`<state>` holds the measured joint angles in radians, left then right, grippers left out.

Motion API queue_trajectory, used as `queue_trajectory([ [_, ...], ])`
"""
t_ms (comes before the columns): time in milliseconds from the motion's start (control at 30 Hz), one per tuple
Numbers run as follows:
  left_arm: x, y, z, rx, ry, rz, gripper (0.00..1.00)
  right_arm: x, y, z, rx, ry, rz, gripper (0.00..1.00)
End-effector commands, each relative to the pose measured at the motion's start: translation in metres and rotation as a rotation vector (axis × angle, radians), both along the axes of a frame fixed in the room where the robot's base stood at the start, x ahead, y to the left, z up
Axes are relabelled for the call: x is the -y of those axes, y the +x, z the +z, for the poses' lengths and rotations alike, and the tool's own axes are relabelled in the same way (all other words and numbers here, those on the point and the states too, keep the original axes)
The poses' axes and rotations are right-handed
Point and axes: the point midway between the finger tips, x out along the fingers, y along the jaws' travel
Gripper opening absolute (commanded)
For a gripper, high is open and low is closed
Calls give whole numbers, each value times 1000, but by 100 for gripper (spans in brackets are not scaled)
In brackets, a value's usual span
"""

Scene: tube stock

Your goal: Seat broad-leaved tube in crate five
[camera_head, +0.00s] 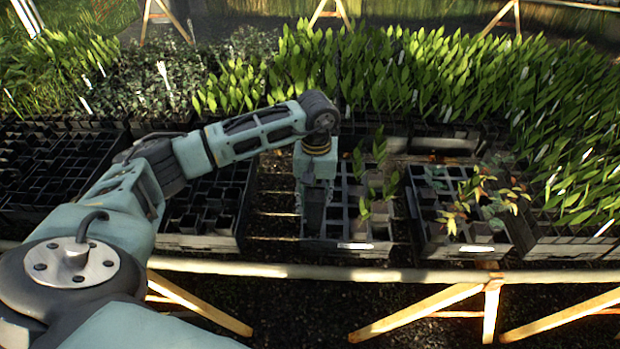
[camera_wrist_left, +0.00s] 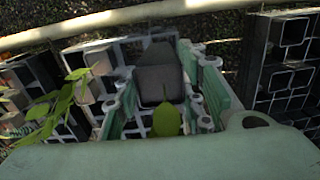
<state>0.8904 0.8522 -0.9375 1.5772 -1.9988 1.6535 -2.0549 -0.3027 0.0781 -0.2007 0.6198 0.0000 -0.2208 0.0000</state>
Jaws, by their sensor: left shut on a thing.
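My left gripper (camera_head: 315,205) points down over the left part of a black crate (camera_head: 350,248) with a white label on its front edge. In the left wrist view its green fingers (camera_wrist_left: 160,100) are shut on a dark square tube (camera_wrist_left: 160,82). One broad green leaf (camera_wrist_left: 166,120) shows at the tube. The tube is low among the crate's cells; how deep it sits I cannot tell. Other broad-leaved plants (camera_head: 364,206) stand in the same crate, right of the gripper. I cannot read any crate number. My right gripper is not in view.
A crate with reddish and green plants (camera_head: 460,225) stands to the right. An emptier black crate (camera_head: 205,215) stands to the left, across a slatted gap (camera_head: 273,215). Dense leafy stock (camera_head: 440,80) fills the back. A pale rail (camera_head: 280,270) runs along the front.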

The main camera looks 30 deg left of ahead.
Motion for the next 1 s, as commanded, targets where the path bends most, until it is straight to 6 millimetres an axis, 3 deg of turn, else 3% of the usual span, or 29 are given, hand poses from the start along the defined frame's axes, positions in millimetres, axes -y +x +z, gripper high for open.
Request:
queue_trajectory([
  [200, -13, 2, -7, 3, -1, 33, 0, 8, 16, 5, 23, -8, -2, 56],
  [600, -12, 2, -26, 1, 0, 30, 0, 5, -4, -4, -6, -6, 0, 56],
  [1000, -12, 1, -32, 3, 1, 30, 0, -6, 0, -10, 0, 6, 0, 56],
])
